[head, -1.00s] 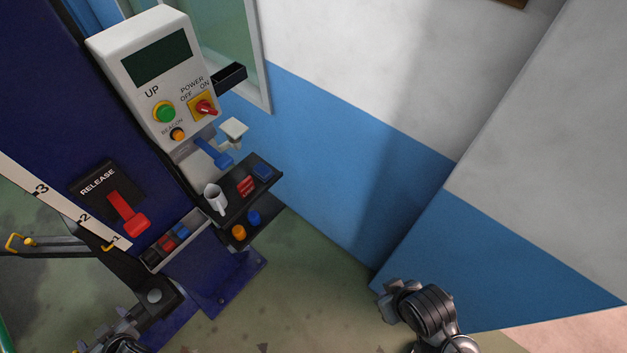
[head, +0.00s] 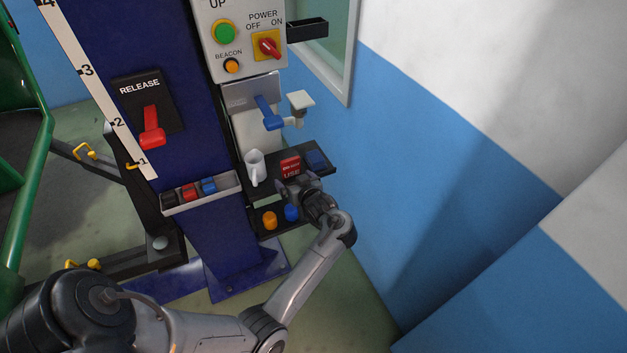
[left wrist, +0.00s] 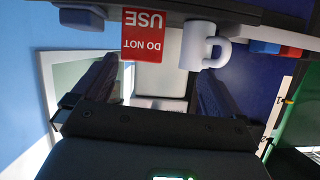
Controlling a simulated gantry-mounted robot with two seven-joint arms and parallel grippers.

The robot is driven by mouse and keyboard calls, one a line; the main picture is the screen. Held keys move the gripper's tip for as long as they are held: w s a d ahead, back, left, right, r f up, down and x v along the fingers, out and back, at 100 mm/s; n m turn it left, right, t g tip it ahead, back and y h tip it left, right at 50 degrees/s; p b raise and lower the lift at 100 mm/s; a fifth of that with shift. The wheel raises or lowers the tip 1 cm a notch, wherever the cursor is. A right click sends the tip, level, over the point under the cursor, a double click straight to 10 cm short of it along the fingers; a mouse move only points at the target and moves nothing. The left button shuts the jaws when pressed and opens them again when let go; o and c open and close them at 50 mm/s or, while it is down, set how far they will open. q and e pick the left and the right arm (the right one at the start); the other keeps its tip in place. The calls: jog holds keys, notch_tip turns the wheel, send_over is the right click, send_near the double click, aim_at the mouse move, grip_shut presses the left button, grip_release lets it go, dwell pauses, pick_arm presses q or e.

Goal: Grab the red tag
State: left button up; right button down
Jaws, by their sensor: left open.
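The red tag (head: 290,166), with white lettering, is on the black shelf (head: 327,172) beside a white mug (head: 254,167). My left gripper (head: 298,184) is just in front of the tag, at the shelf's near edge. In the left wrist view the red tag (left wrist: 144,32) reads "DO NOT USE" upside down and lies between and beyond the spread, empty fingers (left wrist: 157,70), nearer the left one. The white mug (left wrist: 200,45) is close to its right. No contact with the tag is visible. My right gripper is out of view.
A blue item (head: 316,159) lies right of the tag. A blue lever (head: 268,112) is above. A tray of coloured items (head: 201,192) is at left. The blue-and-white wall stands at right.

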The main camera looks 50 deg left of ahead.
aim_at(291, 164)
pick_arm(q)
jog(key=w+a+b, duration=0.1)
jog(key=w+a, duration=0.1)
jog(key=a, duration=0.1)
jog(key=w+a+f+b, duration=0.1)
jog(key=a, duration=0.1)
jog(key=shift+w+b, duration=0.25)
jog(key=shift+b, duration=0.05)
jog(key=shift+b+x, duration=0.8)
jog(key=shift+x, duration=1.85)
jog(key=shift+w+f, duration=0.1)
jog(key=shift+w, duration=0.1)
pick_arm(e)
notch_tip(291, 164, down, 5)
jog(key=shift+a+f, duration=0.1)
pick_arm(q)
jog(key=c, duration=1)
jog(key=shift+o, duration=0.2)
